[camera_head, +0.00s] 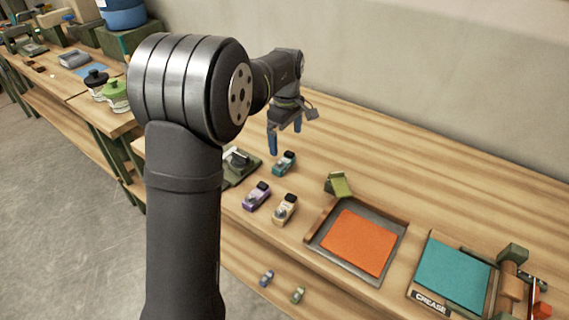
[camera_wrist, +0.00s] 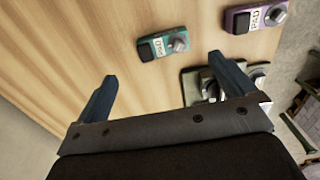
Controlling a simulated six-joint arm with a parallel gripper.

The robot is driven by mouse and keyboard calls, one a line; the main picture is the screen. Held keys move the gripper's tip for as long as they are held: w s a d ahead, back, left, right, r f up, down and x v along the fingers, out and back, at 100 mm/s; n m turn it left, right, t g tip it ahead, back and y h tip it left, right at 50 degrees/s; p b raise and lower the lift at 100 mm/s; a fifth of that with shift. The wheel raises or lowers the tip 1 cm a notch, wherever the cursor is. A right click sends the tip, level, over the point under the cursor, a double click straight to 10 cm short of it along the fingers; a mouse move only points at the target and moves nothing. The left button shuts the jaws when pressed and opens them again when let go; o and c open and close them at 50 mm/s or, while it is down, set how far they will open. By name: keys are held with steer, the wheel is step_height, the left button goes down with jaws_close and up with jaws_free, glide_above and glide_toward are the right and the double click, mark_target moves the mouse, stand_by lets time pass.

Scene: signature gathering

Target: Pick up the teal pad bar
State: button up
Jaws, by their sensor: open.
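The teal pad bar (camera_head: 285,163) stands on the wooden table, a small teal block with a black end and a grey knob. In the wrist view the teal pad bar (camera_wrist: 163,44) lies beyond the fingertips, with a white PAD label, a black end at left and the knob at right. My gripper (camera_head: 285,138) is open and empty above the table, close to the teal bar and apart from it. Its two blue fingers also show in the wrist view, where my gripper (camera_wrist: 162,66) has nothing between them.
A purple pad bar (camera_head: 257,196) and a tan one (camera_head: 285,209) stand nearby. A dark green device (camera_head: 240,166) is left of the teal bar. An orange sheet (camera_head: 358,242) lies in a tray at right, and a teal sheet (camera_head: 454,272) lies beyond it. Table behind the bar is clear.

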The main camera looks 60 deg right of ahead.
mark_target(284, 161)
step_height(284, 161, down, 4)
steer(key=shift+r, duration=0.2)
steer(key=shift+w+a+f, duration=0.1)
steer(key=shift+f, duration=1.25)
steer(key=shift+w+a+f, duration=0.1)
steer(key=shift+f, duration=1.25)
steer(key=shift+c, duration=0.2)
steer(key=c, duration=1.1)
steer(key=shift+c, duration=0.7)
steer(key=shift+r, duration=0.15)
